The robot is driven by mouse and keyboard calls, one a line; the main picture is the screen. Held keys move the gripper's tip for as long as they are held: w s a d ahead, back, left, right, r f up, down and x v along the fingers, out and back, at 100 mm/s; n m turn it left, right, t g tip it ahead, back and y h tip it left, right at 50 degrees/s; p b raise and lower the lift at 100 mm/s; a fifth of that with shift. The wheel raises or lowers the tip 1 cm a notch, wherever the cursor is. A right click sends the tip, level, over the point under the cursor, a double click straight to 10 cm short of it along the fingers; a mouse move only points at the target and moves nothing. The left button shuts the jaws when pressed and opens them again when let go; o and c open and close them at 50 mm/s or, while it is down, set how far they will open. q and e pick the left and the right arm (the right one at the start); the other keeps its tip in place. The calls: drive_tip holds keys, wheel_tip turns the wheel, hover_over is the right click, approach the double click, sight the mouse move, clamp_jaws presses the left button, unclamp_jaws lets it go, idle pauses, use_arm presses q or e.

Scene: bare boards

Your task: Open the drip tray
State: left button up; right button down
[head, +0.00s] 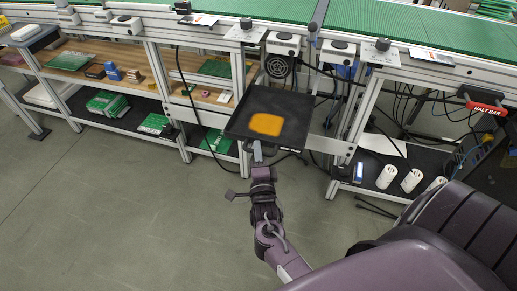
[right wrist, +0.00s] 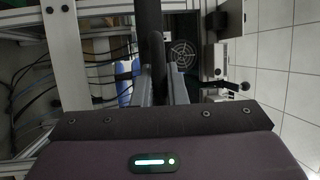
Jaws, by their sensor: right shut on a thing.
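The drip tray (head: 287,103) is a flat black tray with an orange patch on it. In the head view it juts out level from under the conveyor frame, over the floor. My right gripper (head: 257,152) is at the tray's near edge, shut on the tray's front. In the right wrist view the two grey fingers (right wrist: 159,88) stand on either side of a dark bar (right wrist: 157,50) at the tray's front. The fingertips are partly hidden. The tray shows edge-on there as a dark strip (right wrist: 147,20). My left gripper is out of view.
The green conveyor (head: 350,17) runs along the top on a metal frame. Shelves with boxes and green boards (head: 105,103) stand to the left. White cylinders (head: 387,177) and cables are at the right. The grey floor (head: 120,220) in front is clear.

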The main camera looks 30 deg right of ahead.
idle(0.3)
drive_tip(key=c, duration=1.5)
unclamp_jaws()
drive_tip(key=shift+o, duration=0.2)
